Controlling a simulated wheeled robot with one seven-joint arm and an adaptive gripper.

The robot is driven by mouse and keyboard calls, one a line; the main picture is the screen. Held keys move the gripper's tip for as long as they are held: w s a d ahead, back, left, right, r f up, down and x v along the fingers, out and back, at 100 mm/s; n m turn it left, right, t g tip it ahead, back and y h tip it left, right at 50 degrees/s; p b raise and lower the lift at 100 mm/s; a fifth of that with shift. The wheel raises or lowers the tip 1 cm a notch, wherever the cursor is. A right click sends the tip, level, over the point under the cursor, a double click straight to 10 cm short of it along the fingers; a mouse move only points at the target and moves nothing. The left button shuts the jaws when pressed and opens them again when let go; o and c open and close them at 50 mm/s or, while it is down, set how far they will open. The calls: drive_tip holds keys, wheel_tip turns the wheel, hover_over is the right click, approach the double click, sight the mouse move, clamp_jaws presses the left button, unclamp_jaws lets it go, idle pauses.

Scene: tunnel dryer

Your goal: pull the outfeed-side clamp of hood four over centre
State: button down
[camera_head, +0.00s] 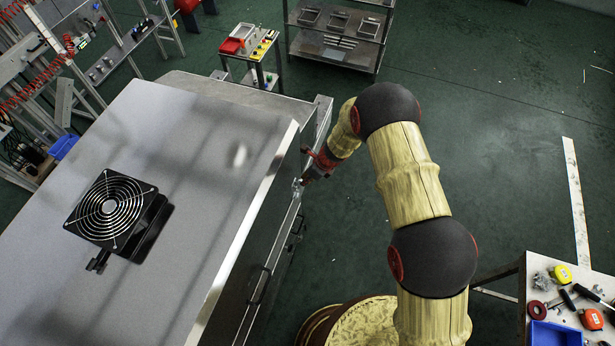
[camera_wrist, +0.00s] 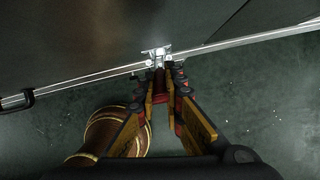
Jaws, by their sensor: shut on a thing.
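The hood (camera_head: 205,140) is a large grey metal cover with a black fan on top. A small bright metal clamp (camera_wrist: 156,54) sits on the seam along the hood's side in the wrist view. My gripper (camera_wrist: 163,74) reaches it with its fingertips close together on the clamp's near part. In the head view my gripper (camera_head: 303,180) is at the hood's side near its far corner, and the clamp is small there and mostly covered. I cannot tell how far over the clamp's lever is.
A black handle (camera_head: 260,285) is on the hood's side nearer me. A small table (camera_head: 525,290) with tools and a blue bin stands at lower right. The green floor right of my arm is mostly clear.

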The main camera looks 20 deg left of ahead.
idle(0.5)
drive_tip(key=c, duration=1.9)
unclamp_jaws()
drive_tip(key=shift+a, duration=0.1)
drive_tip(key=v, duration=1.2)
drive_tip(key=shift+w, duration=0.1)
drive_tip(key=shift+f, duration=0.1)
